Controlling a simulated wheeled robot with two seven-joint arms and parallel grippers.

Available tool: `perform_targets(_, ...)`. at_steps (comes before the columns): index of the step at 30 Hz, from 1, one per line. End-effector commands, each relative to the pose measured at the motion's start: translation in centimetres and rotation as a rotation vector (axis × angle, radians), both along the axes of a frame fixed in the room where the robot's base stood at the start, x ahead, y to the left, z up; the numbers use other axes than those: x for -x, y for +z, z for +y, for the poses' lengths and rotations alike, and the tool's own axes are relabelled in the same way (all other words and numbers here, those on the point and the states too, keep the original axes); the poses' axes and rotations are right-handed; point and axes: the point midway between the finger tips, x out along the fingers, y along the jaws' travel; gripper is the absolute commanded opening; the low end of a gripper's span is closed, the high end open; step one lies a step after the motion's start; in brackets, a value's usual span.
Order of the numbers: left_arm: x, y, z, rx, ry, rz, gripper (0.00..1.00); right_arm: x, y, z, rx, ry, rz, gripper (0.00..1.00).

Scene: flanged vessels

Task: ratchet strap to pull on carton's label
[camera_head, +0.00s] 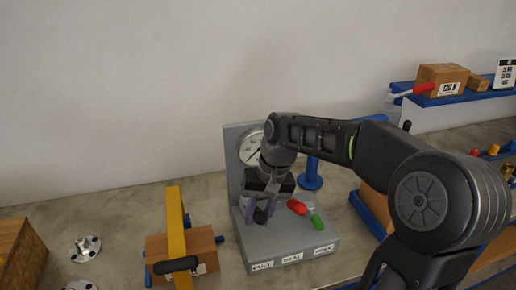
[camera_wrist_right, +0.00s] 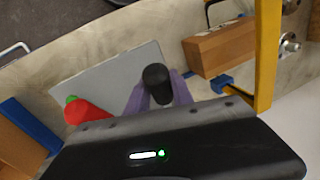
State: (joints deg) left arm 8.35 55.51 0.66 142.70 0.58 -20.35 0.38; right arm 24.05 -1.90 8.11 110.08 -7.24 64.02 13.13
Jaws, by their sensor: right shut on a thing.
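The grey console (camera_head: 290,246) carries a dial gauge (camera_head: 250,148) on its upright back plate, with a "PULL" label at the left of its front edge. My right gripper (camera_head: 261,212) is low over its left part, its purple fingers shut on a black knob (camera_wrist_right: 156,80). To the left, a yellow strap (camera_head: 176,228) runs over a wooden block (camera_head: 207,248); a black handle (camera_head: 178,264) lies across the strap. The labelled carton (camera_head: 441,76) stands on the blue shelf at upper right; its label text is too small to read surely. My left gripper is not in view.
A red handle (camera_head: 296,207) and a green handle (camera_head: 317,222) sit close to the right of my right gripper. A blue post (camera_head: 311,180) stands behind the console. Flanged metal parts (camera_head: 85,248) lie at the left. My right arm covers part of the bench.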

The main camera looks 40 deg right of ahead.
Motion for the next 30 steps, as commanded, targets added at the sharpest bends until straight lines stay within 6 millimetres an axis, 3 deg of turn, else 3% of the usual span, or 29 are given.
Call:
perform_targets(15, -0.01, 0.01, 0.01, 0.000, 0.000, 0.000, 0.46, -0.07, 0.06, -0.21, 0.004, -0.001, -0.004, 0.00)
perform_targets(16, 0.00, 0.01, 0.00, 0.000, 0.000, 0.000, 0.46, -0.07, 0.06, -0.21, 0.004, -0.001, -0.003, 0.30)
perform_targets(24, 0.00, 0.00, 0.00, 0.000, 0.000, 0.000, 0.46, -0.03, 0.02, -0.10, 0.002, -0.001, -0.002, 0.50)
perform_targets(30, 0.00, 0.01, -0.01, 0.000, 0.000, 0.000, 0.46, -0.02, 0.02, -0.05, 0.001, 0.000, 0.000, 0.50)
